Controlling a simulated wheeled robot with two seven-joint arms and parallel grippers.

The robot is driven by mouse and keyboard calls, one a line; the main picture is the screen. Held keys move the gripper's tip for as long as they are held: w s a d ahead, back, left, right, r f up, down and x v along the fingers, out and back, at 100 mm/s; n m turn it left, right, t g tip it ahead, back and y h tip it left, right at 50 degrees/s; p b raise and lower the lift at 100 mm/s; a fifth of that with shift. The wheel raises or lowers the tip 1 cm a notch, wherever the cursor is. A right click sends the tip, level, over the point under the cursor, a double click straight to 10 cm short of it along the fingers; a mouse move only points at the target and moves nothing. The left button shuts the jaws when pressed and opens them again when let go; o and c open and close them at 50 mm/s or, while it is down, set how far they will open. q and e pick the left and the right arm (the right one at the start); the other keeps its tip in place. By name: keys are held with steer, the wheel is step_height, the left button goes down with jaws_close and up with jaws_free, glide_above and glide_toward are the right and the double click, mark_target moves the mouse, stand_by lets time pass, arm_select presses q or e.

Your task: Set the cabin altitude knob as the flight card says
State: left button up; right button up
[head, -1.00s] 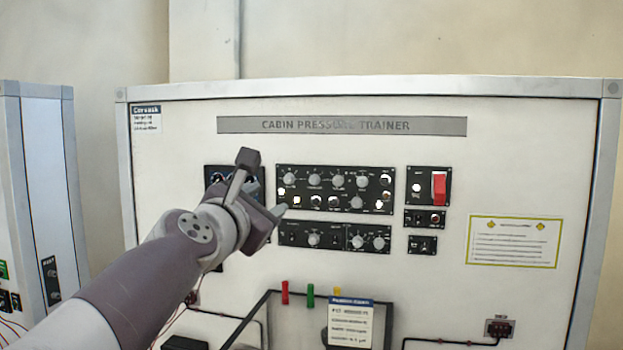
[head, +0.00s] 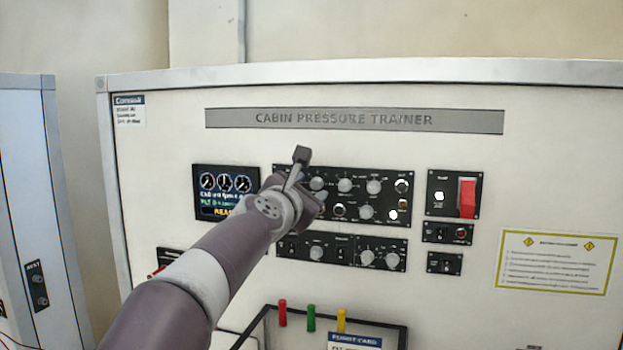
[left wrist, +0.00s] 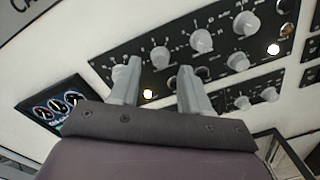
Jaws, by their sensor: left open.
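The upper black control panel (head: 340,196) carries several grey knobs; their labels are too small to read, so I cannot tell which is the cabin altitude knob. My left gripper (head: 303,172) is in front of this panel's left part and hides some of its controls. In the left wrist view the jaws (left wrist: 158,86) are open and empty. A grey knob (left wrist: 121,73) shows by the left finger, and another knob (left wrist: 160,57) lies beyond the gap. The flight card (head: 355,340) is cut off at the bottom, its values unreadable. My right gripper is out of view.
A display (head: 226,192) with dials is left of the panel. A lower panel (head: 343,250) has more knobs. A red switch (head: 467,198) is at right. Red, green and yellow tags (head: 311,318) stand at the holder's top edge. A yellow-edged notice (head: 556,262) is far right.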

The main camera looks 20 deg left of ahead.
mark_target(316, 185)
arm_select(q)
steer(key=w, duration=0.2)
steer(key=shift+w+d+f, duration=0.1)
steer(key=shift+w+d, duration=0.05)
steer(key=shift+w, duration=0.25)
steer(key=shift+s, duration=0.35)
steer(key=shift+w, duration=0.1)
jaws_close()
